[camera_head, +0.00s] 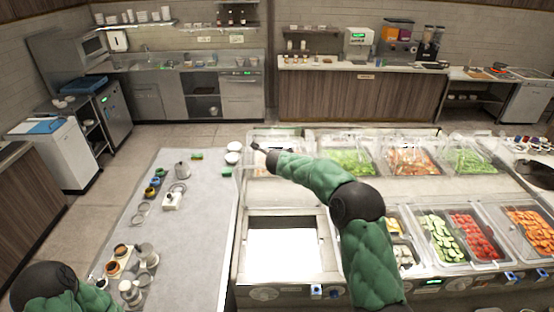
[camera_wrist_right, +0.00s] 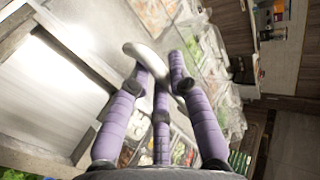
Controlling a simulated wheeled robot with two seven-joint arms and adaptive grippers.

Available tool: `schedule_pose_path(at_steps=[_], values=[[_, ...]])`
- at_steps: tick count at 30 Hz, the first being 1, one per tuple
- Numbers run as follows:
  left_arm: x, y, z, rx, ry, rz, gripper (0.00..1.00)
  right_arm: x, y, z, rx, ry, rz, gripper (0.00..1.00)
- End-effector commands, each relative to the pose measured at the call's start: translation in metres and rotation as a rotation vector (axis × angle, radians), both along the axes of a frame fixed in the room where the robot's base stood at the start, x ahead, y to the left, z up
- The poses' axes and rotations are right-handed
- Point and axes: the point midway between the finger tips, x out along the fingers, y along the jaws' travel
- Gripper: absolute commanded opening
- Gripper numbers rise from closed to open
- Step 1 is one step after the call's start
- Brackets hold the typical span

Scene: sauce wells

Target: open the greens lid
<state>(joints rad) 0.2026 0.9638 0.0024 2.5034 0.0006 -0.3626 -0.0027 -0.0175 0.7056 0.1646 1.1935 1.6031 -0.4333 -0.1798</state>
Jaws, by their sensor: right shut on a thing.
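My right gripper (camera_head: 259,148) is at the left end of the back row of wells, at the clear lid (camera_head: 290,134) there. In the right wrist view its purple fingers (camera_wrist_right: 163,78) are closed around a pale curved handle (camera_wrist_right: 136,50). What the handle belongs to is hard to tell. Wells of green leaves stand under clear lids in the back row, one (camera_head: 352,163) near the middle and one (camera_head: 474,161) farther right. The contents of the leftmost well are mostly hidden by my arm. My left arm shows only at the bottom left corner; its gripper is out of view.
A grey counter (camera_head: 205,232) with cups, rings and small jars lies to the left. A bright white panel (camera_head: 284,246) is in front of the left well. Front wells hold cucumber (camera_head: 440,236), tomato (camera_head: 474,234) and carrot (camera_head: 531,228).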

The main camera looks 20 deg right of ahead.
Motion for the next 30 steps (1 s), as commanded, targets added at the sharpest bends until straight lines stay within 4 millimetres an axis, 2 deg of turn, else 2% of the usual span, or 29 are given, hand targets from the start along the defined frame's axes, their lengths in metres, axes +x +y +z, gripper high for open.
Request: schedule_pose_path(at_steps=[17, 30], values=[[0.000, 0.000, 0.000, 0.000, 0.000, 0.000, 0.40, -0.005, 0.003, 0.006, 0.002, -0.003, 0.003, 0.30], [0.000, 0.000, 0.000, 0.000, 0.000, 0.000, 0.40, -0.057, 0.016, 0.042, 0.001, -0.004, 0.001, 0.30]])
